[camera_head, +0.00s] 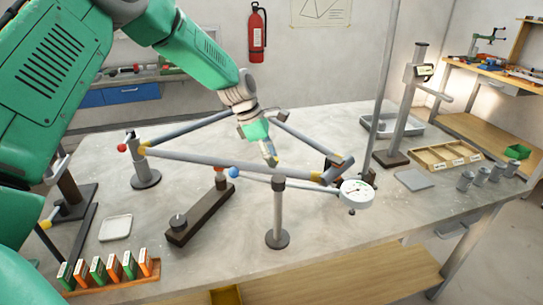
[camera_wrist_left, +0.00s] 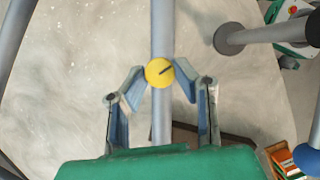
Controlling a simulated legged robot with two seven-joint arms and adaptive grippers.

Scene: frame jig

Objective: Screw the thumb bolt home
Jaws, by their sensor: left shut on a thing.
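The thumb bolt (camera_wrist_left: 159,72) shows in the left wrist view as a yellow round head with a dark line across it. It sits in front of a grey tube (camera_wrist_left: 161,120), and its shank is hidden. My left gripper (camera_wrist_left: 159,82) has a blue-grey finger on each side of the head and is shut on it. In the head view my left gripper (camera_head: 270,156) points down just above the long front tube (camera_head: 225,168) of the frame. The bolt is too small to make out clearly there. My right gripper is in neither view.
A dial gauge (camera_head: 357,194) hangs at the frame's right corner. A post (camera_head: 279,215) stands in front of the front tube. A dark bar (camera_head: 197,215), a white dish (camera_head: 115,228) and a rack of coloured boxes (camera_head: 110,272) lie front left. A wooden tray (camera_head: 445,157) is at right.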

